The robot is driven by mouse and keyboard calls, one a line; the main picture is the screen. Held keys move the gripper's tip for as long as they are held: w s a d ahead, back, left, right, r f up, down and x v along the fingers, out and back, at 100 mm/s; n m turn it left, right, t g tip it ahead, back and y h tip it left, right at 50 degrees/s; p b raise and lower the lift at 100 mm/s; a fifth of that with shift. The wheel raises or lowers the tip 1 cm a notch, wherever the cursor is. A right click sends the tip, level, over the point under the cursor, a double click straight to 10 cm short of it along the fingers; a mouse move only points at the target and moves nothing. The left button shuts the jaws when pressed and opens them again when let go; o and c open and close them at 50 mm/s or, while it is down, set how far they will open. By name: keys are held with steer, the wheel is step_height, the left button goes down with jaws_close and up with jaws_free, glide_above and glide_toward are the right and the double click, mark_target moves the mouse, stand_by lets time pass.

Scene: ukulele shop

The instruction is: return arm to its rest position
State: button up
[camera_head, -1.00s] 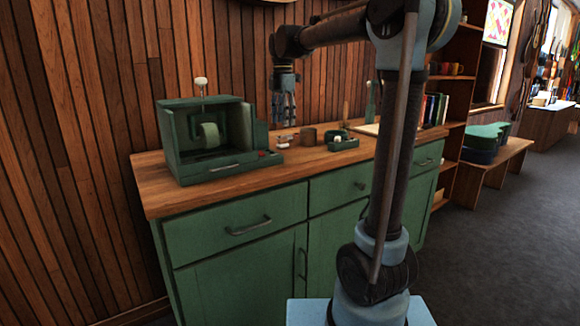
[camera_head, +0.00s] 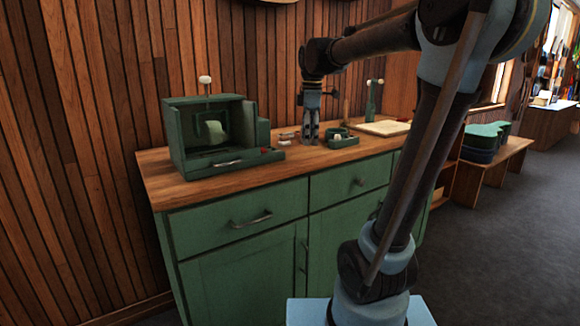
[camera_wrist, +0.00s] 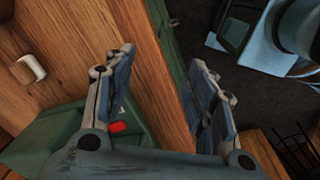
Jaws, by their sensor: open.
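My gripper (camera_head: 309,138) hangs down in front of the back part of the wooden counter, to the right of the green machine (camera_head: 212,135). In the wrist view my gripper (camera_wrist: 165,85) is open, with two spread fingers and nothing between them. Past the gap show the edge of the wooden counter (camera_wrist: 160,90) and the dark floor. In the head view my arm bends over the counter from the right. I cannot tell how close the fingertips are to the counter top.
A small green tray (camera_head: 343,141) stands just right of my gripper, with small items to its left. The green machine's red button (camera_wrist: 118,127) shows near one finger. Wood-panelled wall behind.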

steer(key=s+d+f+m, duration=0.6)
steer(key=s+f+m, duration=0.3)
steer(key=s+f, duration=0.2)
steer(key=s+d+f+m+t, duration=0.1)
steer(key=s+d+f+m, duration=0.5)
steer(key=s+f+m, duration=0.3)
steer(key=s+f, duration=0.3)
steer(key=f, duration=0.1)
steer(key=shift+s+d+f+t, duration=0.2)
steer(key=shift+s+f+t, duration=0.1)
steer(key=shift+f, duration=0.05)
